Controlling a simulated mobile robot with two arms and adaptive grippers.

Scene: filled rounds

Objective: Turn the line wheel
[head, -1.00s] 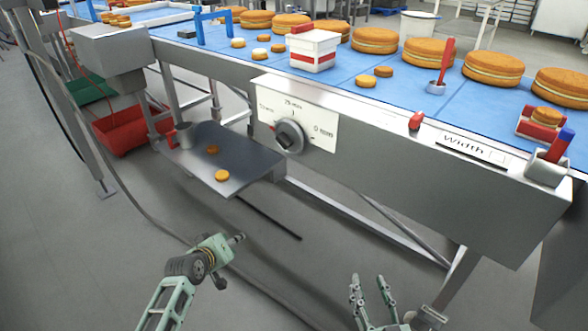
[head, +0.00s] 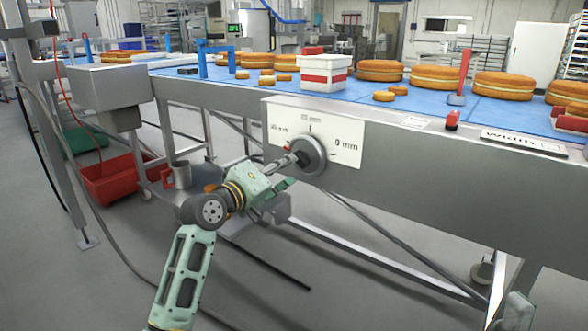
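The line wheel (head: 314,157) is a grey round knob on a white scale panel (head: 346,139) on the side of the conveyor. The panel has a "0 mm" mark at its right and smaller marks at the left and top. My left gripper (head: 288,168) is at the wheel's left side, with a dark finger overlapping its hub. Contact and how far the fingers are apart cannot be told. Only a pale green part of my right arm shows at the bottom right edge; its gripper is out of view.
The blue conveyor belt (head: 418,97) above carries several round cakes and a white tub (head: 326,75) with a red band. A red crate (head: 112,183) stands on the floor at the left.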

